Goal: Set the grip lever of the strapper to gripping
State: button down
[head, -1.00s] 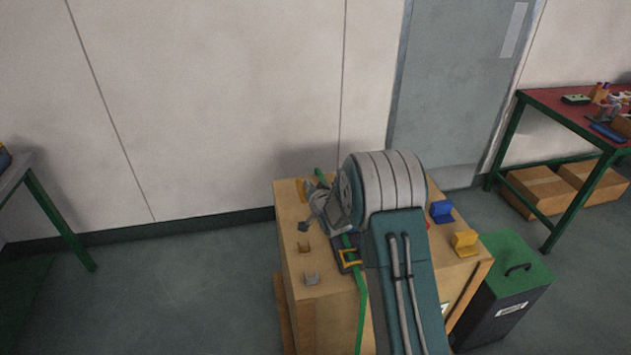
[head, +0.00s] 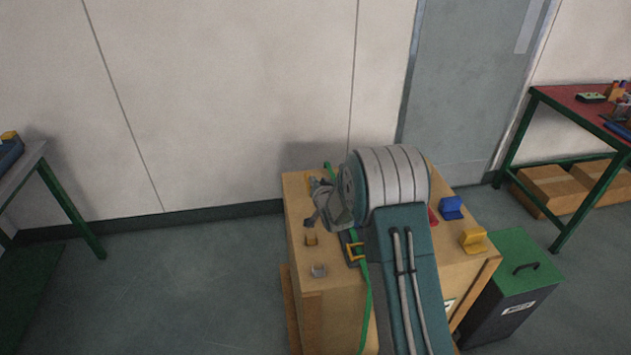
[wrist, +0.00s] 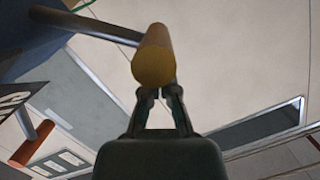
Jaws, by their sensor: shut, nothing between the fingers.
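The strapper stands on top of a wooden crate (head: 340,290), mostly hidden behind my arm in the head view. In the wrist view its dark blue body (wrist: 35,40) is at the upper left. A dark rod (wrist: 100,28) with a round yellow-orange grip (wrist: 154,62) reaches from it, directly in front of my fingertips. A second handle, red-orange (wrist: 32,143), is at the lower left. I cannot tell which one is the grip lever. My gripper (wrist: 161,92) is shut and empty, its tips just at the yellow-orange grip; contact is unclear. It also shows in the head view (head: 318,203).
A green strap (head: 366,305) runs down the crate's front. Blue (head: 452,208) and yellow (head: 473,240) pieces sit on the crate's right side. A dark bin with green lid (head: 515,262) stands right of it. Tables stand far left and right. Floor at left is clear.

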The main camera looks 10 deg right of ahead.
jog(key=shift+a+f+n+h, duration=0.3)
jog(key=shift+a+f+n, duration=0.35)
jog(key=shift+a, duration=0.2)
jog(key=shift+a+f, duration=0.8)
jog(key=shift+f, duration=0.25)
jog(key=shift+a+f, duration=0.8)
jog(key=shift+f, duration=0.25)
jog(key=shift+w+r, duration=0.1)
jog(key=shift+r, duration=0.2)
jog(key=s+a+r, duration=0.1)
jog(key=s+r, duration=0.4)
jog(key=s, duration=0.5)
jog(key=shift+r, duration=0.25)
jog(key=shift+w+a, duration=0.1)
